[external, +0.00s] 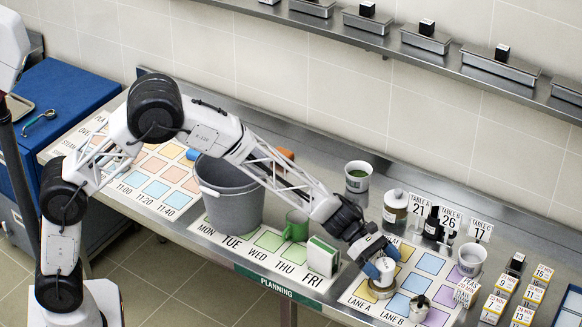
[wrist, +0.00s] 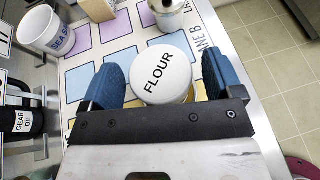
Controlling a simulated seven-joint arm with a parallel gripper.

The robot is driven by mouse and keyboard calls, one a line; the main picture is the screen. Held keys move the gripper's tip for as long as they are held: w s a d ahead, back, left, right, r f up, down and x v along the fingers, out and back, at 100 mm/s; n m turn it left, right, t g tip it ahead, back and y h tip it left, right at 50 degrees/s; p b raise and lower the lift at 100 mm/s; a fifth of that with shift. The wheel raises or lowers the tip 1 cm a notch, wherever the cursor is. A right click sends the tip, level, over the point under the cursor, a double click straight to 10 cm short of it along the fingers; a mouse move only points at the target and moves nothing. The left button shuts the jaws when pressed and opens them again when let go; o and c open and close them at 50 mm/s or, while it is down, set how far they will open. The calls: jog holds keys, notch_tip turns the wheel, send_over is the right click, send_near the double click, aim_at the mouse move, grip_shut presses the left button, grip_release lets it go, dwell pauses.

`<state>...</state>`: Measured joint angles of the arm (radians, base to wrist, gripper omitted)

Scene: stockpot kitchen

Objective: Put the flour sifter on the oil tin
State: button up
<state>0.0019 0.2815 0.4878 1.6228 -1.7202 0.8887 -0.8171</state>
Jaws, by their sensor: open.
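The flour sifter (wrist: 163,72) is a round container with a white top marked FLOUR. It stands upright on the planner mat, and its white top also shows in the external view (external: 385,265). My gripper (wrist: 162,80) is open, with one blue finger on each side of the sifter; I cannot tell whether they touch it. The gripper also shows in the external view (external: 376,258), reaching down over the sifter. A black container marked GEAR OIL (wrist: 22,121), probably the oil tin, is cut by the left edge of the wrist view. A black container (external: 432,225) at the back looks like it.
A small metal pot (external: 419,308) stands near the front edge, right of the gripper. Number cards (external: 450,220) stand behind. A grey bucket (external: 228,195) and green mug (external: 296,225) stand left.

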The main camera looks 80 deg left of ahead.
jog(key=v, duration=1.1)
jog(key=shift+a, duration=0.3)
jog(key=shift+s+r, duration=0.1)
jog(key=shift+s, duration=0.05)
jog(key=s+d+r+m+g+y, duration=0.15)
jog(key=s+r+m, duration=0.25)
jog(key=s, duration=0.4)
jog(key=s+d+r+m+g+y, duration=0.15)
jog(key=s+r+m, duration=0.25)
jog(key=s, duration=0.5)
jog(key=s+r+m+g, duration=0.2)
jog(key=s+r+m, duration=0.2)
jog(key=s, duration=0.4)
jog(key=s+a+m+y, duration=0.3)
jog(key=s+m, duration=0.3)
jog(key=s, duration=0.9)
jog(key=s+a+m+y, duration=0.4)
jog(key=s+m, duration=0.3)
jog(key=s, duration=0.9)
jog(key=shift+a+r+y, duration=0.2)
jog(key=shift+r+y, duration=0.25)
jog(key=shift+y, duration=0.15)
